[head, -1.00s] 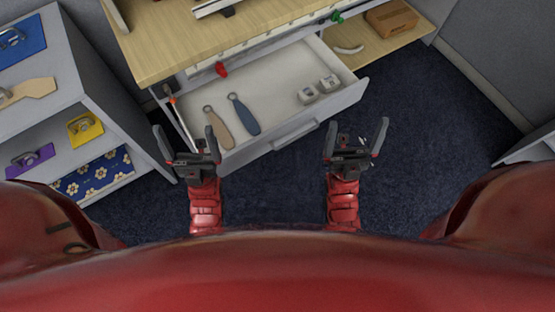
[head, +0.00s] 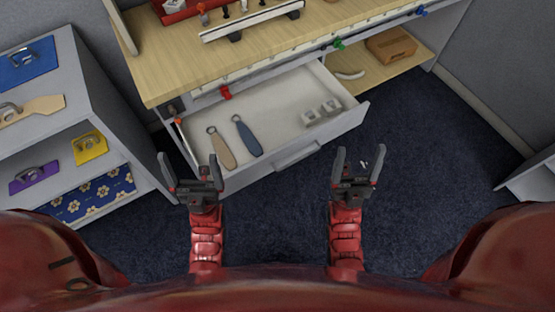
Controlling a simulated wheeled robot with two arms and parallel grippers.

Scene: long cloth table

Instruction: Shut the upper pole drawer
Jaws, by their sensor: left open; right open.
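One white drawer (head: 279,118) stands pulled out from under the wooden worktop, with its grey front (head: 250,177) and handle (head: 297,155) towards me. A tan tool (head: 222,149) and a blue tool (head: 246,136) with ring ends and two small grey blocks (head: 321,111) lie in it. My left gripper (head: 189,160) is open and empty, by the drawer's left front corner; I cannot tell whether it touches. My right gripper (head: 358,160) is open and empty, apart from the drawer, over the floor to the right of the handle.
The worktop (head: 190,62) has coloured knobs along its front edge, including a red one (head: 225,93) and a green one (head: 338,43). A grey shelf unit (head: 95,100) stands at the left. A cardboard box (head: 391,45) sits on a shelf at right. Dark carpet (head: 440,150) is clear at right.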

